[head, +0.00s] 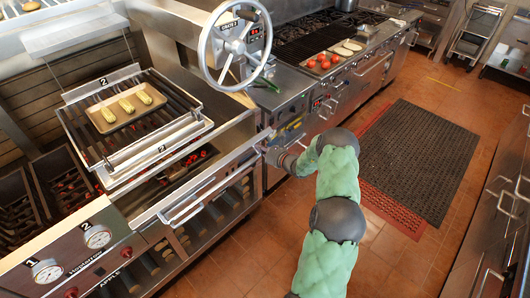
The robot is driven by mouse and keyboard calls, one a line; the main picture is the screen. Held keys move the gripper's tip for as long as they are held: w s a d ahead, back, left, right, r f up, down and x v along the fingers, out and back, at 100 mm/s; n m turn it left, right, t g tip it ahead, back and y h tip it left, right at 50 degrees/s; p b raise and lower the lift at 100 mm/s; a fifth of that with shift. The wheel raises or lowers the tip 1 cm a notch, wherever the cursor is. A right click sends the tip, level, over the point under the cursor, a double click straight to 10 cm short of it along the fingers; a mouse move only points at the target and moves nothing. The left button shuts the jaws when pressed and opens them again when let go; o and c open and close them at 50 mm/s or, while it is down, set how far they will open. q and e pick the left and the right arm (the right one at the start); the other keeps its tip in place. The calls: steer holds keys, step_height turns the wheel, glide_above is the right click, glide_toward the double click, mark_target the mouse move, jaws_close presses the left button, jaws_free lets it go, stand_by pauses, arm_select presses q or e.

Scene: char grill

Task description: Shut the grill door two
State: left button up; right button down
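The grill door (232,158) is a long metal front panel with a bar handle, below the raised grate marked 2. It seems to stand partly open, since red coals (196,158) show in the gap behind it; its exact angle is hard to tell. My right gripper (268,149) is at the right end of this door and its handle, touching or very close. Its fingers are small and partly hidden, so I cannot tell whether they are open or shut. My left gripper is not in view.
A tray of corn (127,107) lies on the grate (77,122). A spoked handwheel (235,48) stands above the grill's right side. Tomatoes (324,61) lie on the counter beyond. A dark floor mat (425,150) lies at right; the tiled floor is open.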

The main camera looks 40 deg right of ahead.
steer(key=w+r+g+p, duration=0.1)
steer(key=w, duration=0.1)
steer(key=w+r+g+p, duration=0.1)
steer(key=w, duration=0.1)
steer(key=w+r+g+p, duration=0.1)
steer(key=w+r, duration=0.1)
steer(key=shift+w+a+g, duration=0.1)
steer(key=shift+a+g, duration=0.05)
steer(key=shift+g, duration=0.15)
steer(key=w, duration=0.3)
steer(key=shift+w+r+p, duration=0.3)
steer(key=shift+p, duration=0.05)
steer(key=shift+w+r, duration=0.15)
steer(key=shift+w, duration=0.75)
steer(key=shift+s, duration=0.15)
